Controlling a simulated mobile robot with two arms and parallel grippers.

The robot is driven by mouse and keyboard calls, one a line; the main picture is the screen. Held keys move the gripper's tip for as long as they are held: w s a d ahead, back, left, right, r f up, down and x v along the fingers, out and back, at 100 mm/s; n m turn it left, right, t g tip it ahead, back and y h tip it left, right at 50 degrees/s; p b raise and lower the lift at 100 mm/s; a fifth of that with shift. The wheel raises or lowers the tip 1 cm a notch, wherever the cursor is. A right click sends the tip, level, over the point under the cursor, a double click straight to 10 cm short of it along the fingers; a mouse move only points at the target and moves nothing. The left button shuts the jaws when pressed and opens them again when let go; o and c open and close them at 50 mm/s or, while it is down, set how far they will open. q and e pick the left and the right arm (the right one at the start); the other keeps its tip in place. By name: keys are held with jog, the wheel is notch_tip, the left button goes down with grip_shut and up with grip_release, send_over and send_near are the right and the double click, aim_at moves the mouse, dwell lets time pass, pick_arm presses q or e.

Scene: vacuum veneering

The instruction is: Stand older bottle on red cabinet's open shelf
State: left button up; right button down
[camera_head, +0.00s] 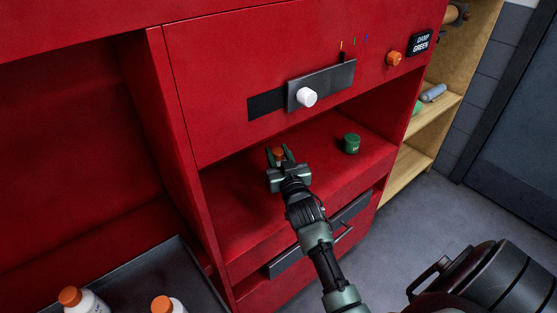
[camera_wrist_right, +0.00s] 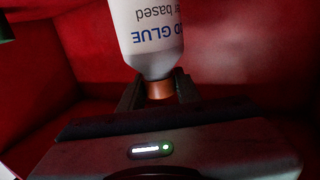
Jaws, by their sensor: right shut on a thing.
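My right gripper (camera_head: 279,153) reaches into the open shelf (camera_head: 240,205) of the red cabinet (camera_head: 230,80). It is shut on a white glue bottle (camera_wrist_right: 146,35), with its fingers around the orange cap (camera_wrist_right: 160,90). In the head view only the orange cap shows between the fingers; the bottle's body is hidden there. I cannot tell whether its base touches the shelf floor. Part of the label reads "GLUE" and "based"; no date is readable. Two other white bottles with orange caps (camera_head: 70,297) (camera_head: 162,304) stand in a dark tray at bottom left. My left gripper is out of view.
A green jar (camera_head: 351,143) stands on the shelf to the right of my gripper. A drawer with a dark handle (camera_head: 283,264) is below. A panel with a white knob (camera_head: 307,97) is above the opening. A dark rounded thing with a handle (camera_head: 485,275) fills the bottom right.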

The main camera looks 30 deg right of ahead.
jog(key=shift+f, duration=1.15)
jog(key=c, duration=1)
grip_release()
jog(key=b+v, duration=0.1)
jog(key=v, duration=1.1)
